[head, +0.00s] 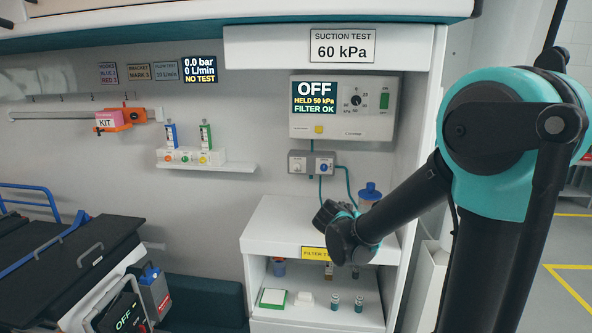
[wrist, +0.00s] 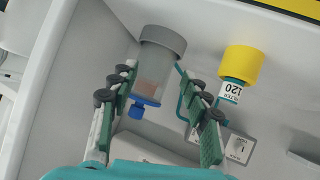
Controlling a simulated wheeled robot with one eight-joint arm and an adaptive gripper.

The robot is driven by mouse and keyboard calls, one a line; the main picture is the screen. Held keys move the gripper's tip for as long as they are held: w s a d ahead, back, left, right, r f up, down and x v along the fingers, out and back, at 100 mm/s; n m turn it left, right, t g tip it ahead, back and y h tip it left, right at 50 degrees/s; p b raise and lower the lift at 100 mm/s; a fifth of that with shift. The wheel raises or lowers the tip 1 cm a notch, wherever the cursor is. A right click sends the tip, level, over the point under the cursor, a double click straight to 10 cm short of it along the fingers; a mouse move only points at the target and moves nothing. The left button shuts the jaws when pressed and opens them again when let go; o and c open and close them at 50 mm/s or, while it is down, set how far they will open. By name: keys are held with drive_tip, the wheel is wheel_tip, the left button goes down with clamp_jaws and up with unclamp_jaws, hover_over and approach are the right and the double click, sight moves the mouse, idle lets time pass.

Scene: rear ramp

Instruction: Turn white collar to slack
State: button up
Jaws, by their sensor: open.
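I cannot pick out a white collar for certain in either view. My gripper (wrist: 156,72) is open, with green-padded fingers apart. In the wrist view, which appears upside down, a clear jar (wrist: 153,70) with a grey end (wrist: 163,40) and a blue cap (wrist: 145,104) shows between and beyond the fingers. I cannot tell whether they touch it. In the head view the blue-capped jar (head: 370,190) stands on the cabinet top, partly behind my arm. The head view shows my gripper (head: 335,213) over the cabinet front, its fingers mostly hidden by my wrist.
A yellow-ended filter (wrist: 241,65) marked 120 stands beside the jar. A suction panel (head: 344,107) reads OFF, held 50 kPa, filter OK. The cabinet shelf (head: 315,315) holds small bottles. An orange clamp (head: 122,118) sits on a wall rail at left. A stretcher (head: 75,262) stands lower left.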

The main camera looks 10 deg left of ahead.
drive_tip(key=w+a+r+t, duration=0.2)
drive_tip(key=w+a, duration=0.1)
drive_tip(key=a, duration=0.3)
drive_tip(key=w+a+r+t, duration=0.1)
drive_tip(key=w+a+r, duration=0.2)
drive_tip(key=a, duration=0.2)
drive_tip(key=t+y, duration=0.3)
drive_tip(key=t, duration=0.1)
approach(297, 167)
drive_tip(key=shift+n, duration=0.3)
drive_tip(key=w, duration=0.5)
drive_tip(key=w+d, duration=0.1)
drive_tip(key=w, duration=0.2)
drive_tip(key=shift+w, duration=0.2)
drive_tip(key=shift+c, duration=0.2)
clamp_jaws()
